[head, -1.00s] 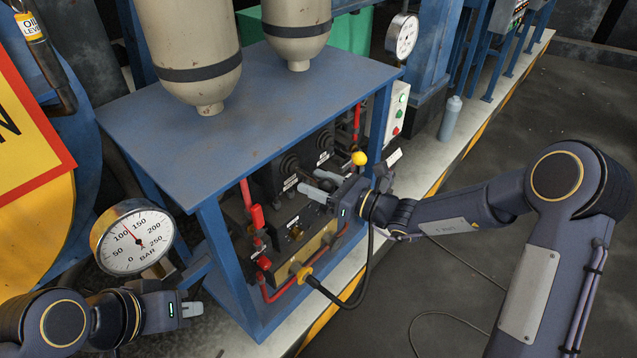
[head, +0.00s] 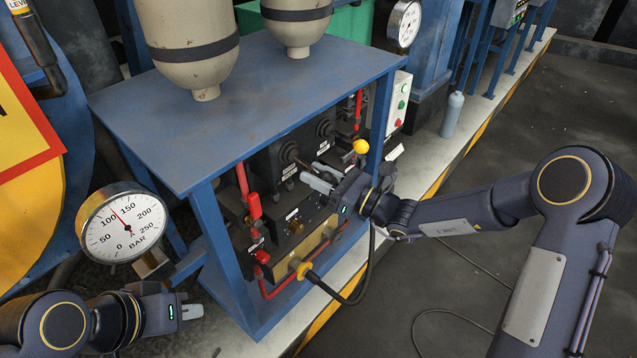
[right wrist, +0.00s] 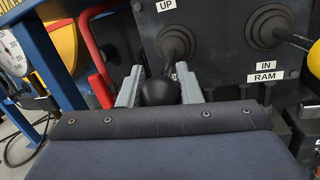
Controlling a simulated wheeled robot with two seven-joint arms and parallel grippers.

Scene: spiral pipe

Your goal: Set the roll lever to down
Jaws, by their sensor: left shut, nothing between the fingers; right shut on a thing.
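The roll lever has a black ball knob (right wrist: 160,92) on a stem from a round dark boot, in the right wrist view. A white UP label (right wrist: 165,5) is above the boot; another label below it is partly hidden by the knob. My right gripper (right wrist: 160,88) is shut on the knob, one finger on each side. In the head view, my right gripper (head: 318,180) is at the front of the valve panel, and the knob is hard to make out there. My left gripper (head: 190,311) is shut and empty at lower left, away from the panel.
A yellow-knobbed lever (head: 361,147) stands just right of the roll lever, by the IN RAM labels (right wrist: 265,71). The blue table top (head: 240,105) overhangs the panel. Red pipes (head: 250,205) run at its left. A pressure gauge (head: 122,222) stands near my left arm.

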